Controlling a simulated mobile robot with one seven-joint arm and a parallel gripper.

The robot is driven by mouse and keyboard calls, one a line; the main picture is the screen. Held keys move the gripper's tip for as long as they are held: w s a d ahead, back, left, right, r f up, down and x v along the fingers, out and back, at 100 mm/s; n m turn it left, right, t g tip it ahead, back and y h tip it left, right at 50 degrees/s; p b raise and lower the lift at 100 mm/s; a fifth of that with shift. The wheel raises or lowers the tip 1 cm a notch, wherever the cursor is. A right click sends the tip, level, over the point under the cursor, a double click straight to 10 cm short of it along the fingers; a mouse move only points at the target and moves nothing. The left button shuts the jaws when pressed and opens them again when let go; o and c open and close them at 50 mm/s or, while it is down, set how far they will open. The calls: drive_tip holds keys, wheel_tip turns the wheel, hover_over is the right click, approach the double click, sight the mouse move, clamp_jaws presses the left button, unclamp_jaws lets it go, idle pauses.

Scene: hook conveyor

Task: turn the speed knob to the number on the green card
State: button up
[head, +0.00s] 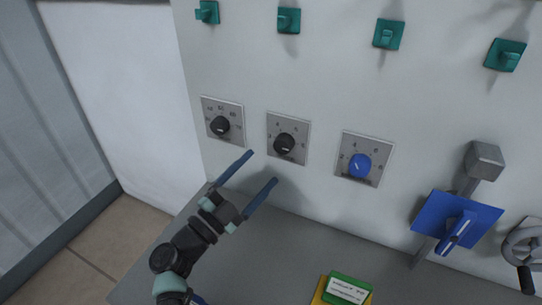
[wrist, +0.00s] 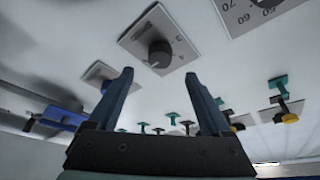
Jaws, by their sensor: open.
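Three knobs sit on square grey plates on the pale panel: a black left knob (head: 220,125), a black middle knob (head: 284,144) and a blue right knob (head: 360,165). Which one is the speed knob I cannot tell. The green card (head: 350,289), with a white label too small to read, lies at the bottom of the head view. My gripper (head: 262,166) is open and empty, below the middle knob in the head view and apart from it. In the wrist view a dark knob (wrist: 159,54) shows beyond my open fingers (wrist: 160,74).
A yellow block (head: 320,291) lies under the green card on the grey ledge (head: 275,240). Teal hooks (head: 388,35) line the panel above the knobs. A blue-plated lever (head: 455,222) and a grey handwheel (head: 522,248) stand at the right. The ledge's middle is clear.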

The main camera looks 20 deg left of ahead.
drive_tip(key=v, duration=0.6)
idle(0.3)
